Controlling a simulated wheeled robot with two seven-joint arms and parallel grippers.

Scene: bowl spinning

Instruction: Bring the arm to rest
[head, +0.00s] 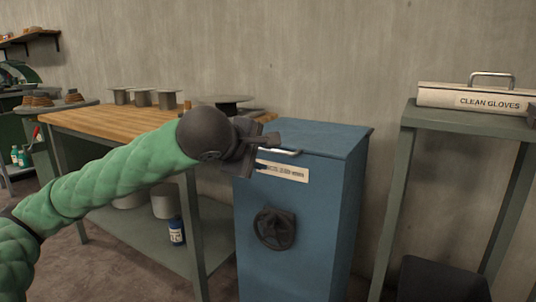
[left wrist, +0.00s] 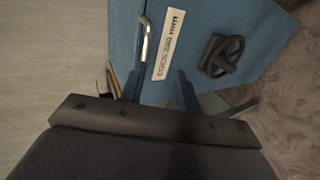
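My left arm reaches in from the left of the head view, and its dark gripper (head: 268,152) is in front of the blue cabinet (head: 300,235), near its top front edge. In the left wrist view, the two fingers of this gripper (left wrist: 156,78) stand apart with nothing held between them. The metal handle (head: 284,152) of the cabinet is close by; in the left wrist view the handle (left wrist: 147,40) lies beyond the fingertips. I cannot tell whether a finger touches it. My right gripper is not in view.
A wooden-topped bench (head: 90,118) with several metal cups is behind my left arm. A green-grey stand (head: 455,122) at the right bears a "CLEAN GLOVES" box (head: 450,98).

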